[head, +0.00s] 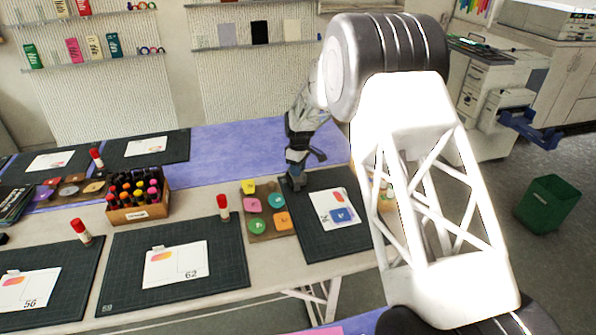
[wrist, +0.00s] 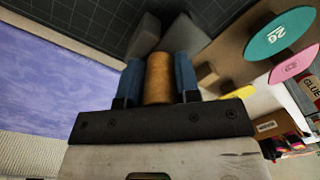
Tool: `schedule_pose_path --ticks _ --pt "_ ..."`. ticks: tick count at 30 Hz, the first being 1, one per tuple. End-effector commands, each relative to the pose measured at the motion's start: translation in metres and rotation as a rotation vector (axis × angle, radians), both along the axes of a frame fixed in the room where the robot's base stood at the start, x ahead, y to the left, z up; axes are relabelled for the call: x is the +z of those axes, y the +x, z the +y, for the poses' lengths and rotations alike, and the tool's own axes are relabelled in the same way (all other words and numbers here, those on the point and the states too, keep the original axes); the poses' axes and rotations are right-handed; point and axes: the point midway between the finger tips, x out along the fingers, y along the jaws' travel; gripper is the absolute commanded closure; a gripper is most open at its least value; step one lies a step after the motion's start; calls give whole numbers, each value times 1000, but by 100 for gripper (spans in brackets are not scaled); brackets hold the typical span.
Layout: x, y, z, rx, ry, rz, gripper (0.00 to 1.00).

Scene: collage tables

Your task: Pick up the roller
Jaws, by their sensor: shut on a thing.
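In the wrist view the roller (wrist: 158,78) shows as an upright orange-brown cylinder between my gripper's two blue fingers. My gripper (wrist: 158,68) is shut on it. Grey blocky shapes stand just past the fingers; I cannot tell whether they belong to the roller. In the head view my gripper (head: 296,178) is low at the back left corner of the right-hand cutting mat (head: 318,240). The roller cannot be made out there, and I cannot tell whether it touches the table.
A brown board (head: 252,217) with several coloured discs lies just left of my gripper. A glue stick (head: 223,207) and a cardboard box of bottles (head: 137,210) stand further left. A white card (head: 322,213) lies on the right mat. The purple surface behind (head: 235,140) is clear.

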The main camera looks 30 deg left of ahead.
Motion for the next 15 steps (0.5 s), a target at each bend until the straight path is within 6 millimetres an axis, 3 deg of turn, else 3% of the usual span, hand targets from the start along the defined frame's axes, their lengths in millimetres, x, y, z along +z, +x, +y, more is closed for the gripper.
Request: schedule_pose_path --ticks 8,15 --pt "31 1 1 0 2 -3 93" --pt "34 -20 -17 0 0 0 93"
